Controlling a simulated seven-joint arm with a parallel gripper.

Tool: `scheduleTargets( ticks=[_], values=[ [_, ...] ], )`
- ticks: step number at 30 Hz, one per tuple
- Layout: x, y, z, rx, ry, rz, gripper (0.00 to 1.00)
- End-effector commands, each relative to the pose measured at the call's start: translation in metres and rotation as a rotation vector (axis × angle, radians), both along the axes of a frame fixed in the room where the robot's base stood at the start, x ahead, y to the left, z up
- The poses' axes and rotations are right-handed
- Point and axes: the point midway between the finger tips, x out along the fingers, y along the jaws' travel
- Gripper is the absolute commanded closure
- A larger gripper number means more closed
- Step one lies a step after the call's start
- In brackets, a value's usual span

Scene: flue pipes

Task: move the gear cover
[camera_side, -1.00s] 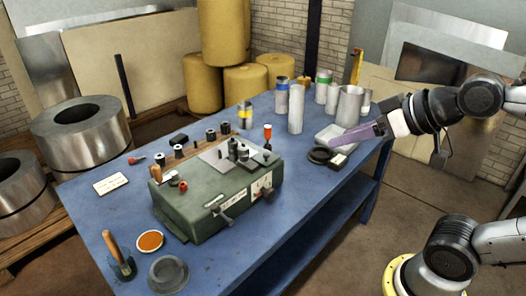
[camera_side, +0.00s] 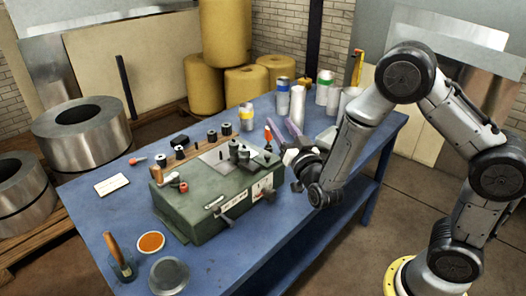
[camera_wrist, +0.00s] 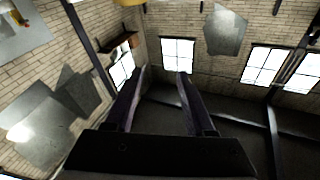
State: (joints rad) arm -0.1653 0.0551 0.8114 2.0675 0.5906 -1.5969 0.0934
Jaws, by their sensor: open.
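A green machine (camera_side: 205,208) stands on the blue workbench, with a metal plate (camera_side: 218,158), dark rollers and a front crank on it. I cannot tell for certain which part is the gear cover; a small dark flat plate (camera_side: 266,160) lies at the machine's right end. My gripper (camera_side: 279,121) is open and empty, above the bench by the machine's back right corner. Its two purple fingers point up and away from the machine. In the wrist view the parted fingers (camera_wrist: 161,71) show only the room beyond, and the machine is out of sight.
The blue workbench (camera_side: 90,225) has free room at its front left. An orange-filled dish (camera_side: 151,243), a grey round dish (camera_side: 169,276) and a brush in a jar (camera_side: 119,262) stand at the front. Several pipes and cans, including a tall can (camera_side: 283,98), stand behind my gripper.

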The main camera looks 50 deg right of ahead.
Motion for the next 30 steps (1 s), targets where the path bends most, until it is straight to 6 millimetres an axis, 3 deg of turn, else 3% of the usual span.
scheduleTargets(
  ticks=[1,3,6,9,17,30],
  values=[
    [-0.004,0.003,-0.032,-0.036,0.041,-0.007,0.46],
    [-0.012,0.006,-0.068,-0.073,0.098,-0.012,0.46],
    [-0.021,0.010,-0.112,-0.097,0.197,-0.001,0.46],
    [-0.028,0.015,-0.135,-0.111,0.253,0.015,0.46],
    [-0.011,0.010,-0.140,-0.111,0.264,0.022,0.46],
    [0.066,-0.022,-0.140,-0.112,0.264,0.023,0.46]
  ],
)
